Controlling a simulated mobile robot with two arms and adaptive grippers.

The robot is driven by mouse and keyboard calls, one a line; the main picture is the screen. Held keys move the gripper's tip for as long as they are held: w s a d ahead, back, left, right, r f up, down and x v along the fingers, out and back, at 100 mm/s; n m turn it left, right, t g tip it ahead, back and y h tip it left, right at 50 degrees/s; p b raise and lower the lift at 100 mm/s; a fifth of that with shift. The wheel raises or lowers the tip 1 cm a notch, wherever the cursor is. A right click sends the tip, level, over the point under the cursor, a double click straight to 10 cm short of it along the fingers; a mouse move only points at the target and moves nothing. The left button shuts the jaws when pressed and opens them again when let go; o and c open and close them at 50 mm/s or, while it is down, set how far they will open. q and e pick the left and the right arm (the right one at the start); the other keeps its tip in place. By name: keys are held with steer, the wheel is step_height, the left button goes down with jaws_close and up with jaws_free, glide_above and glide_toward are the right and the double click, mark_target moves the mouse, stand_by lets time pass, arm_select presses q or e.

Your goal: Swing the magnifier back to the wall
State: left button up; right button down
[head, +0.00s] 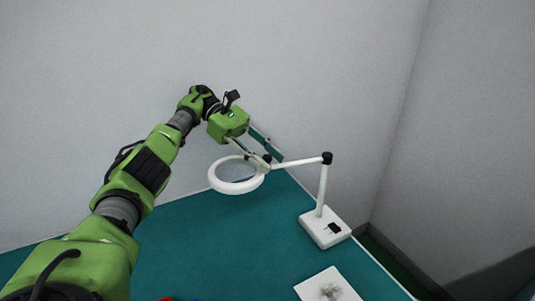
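The magnifier has a white ring-shaped head (214,178), a white jointed arm (298,162) with a dark elbow knob, and an upright post on a square white base (318,231). It stands near the right edge of the teal table. Its ring hangs to the left of the post, over the back of the table. My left gripper (272,158) reaches in from the left with its fingers pointing down and right, by the dark joint where ring and arm meet. The fingers look spread apart; contact with the magnifier cannot be told. My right gripper is out of view.
The teal table (215,245) has clear room in front of the ring. A white plate with a grey patch (328,290) lies at the front right. A pale wall (120,70) runs behind the table, and another (470,130) stands to the right. Red and blue bits show at the bottom edge.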

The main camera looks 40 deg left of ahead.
mark_target(268, 156)
arm_select(q)
steer(key=shift+r, duration=4.95)
